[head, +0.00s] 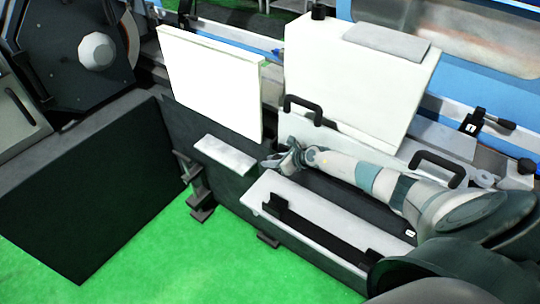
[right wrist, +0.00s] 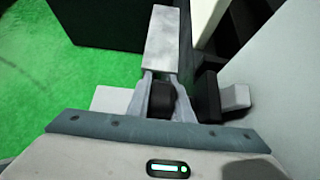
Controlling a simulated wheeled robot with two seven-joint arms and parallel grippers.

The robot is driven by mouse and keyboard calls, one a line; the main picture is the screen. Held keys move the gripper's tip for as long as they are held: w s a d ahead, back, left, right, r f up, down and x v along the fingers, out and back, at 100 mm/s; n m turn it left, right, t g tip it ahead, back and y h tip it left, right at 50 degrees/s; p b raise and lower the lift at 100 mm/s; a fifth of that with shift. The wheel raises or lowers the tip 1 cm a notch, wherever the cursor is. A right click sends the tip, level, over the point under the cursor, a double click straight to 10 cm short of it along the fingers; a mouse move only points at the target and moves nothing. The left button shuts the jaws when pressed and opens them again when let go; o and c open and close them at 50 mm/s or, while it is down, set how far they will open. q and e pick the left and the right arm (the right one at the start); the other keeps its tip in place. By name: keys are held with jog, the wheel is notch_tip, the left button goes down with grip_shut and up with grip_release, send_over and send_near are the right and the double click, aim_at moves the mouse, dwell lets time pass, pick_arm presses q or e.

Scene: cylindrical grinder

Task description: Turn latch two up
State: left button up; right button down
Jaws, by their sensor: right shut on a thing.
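My right gripper (head: 276,160) reaches in from the right, at the front face of the machine below the white boxy covers. In the right wrist view its two fingers (right wrist: 163,82) are closed on the black latch handle (right wrist: 162,101). A black block with a pale grey end piece (right wrist: 236,97) sits just right of the fingers, seemingly part of the same latch. In the head view the gripper hides most of this latch, so its angle is hard to tell. Another latch (head: 470,124), black with a white label reading 1, stands at the right with its handle (head: 498,121) pointing right. My left gripper is out of view.
Two black bail handles, one on the white cover (head: 303,106) and one (head: 438,165) near my forearm, stand close to the arm. A light grey ledge (head: 224,155) lies left of the gripper. A white panel (head: 212,80) rises behind it. Green floor is open at the lower left.

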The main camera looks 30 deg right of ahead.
jog(key=shift+s+d+f+g+h, duration=0.1)
jog(key=shift+g+h, duration=0.2)
jog(key=shift+g, duration=0.3)
jog(key=c, duration=1.9)
grip_release()
jog(key=shift+o, duration=0.2)
jog(key=shift+s, duration=0.1)
jog(key=shift+v, duration=0.85)
jog(key=b+v, duration=0.3)
jog(key=v, duration=1.2)
jog(key=shift+r, duration=0.3)
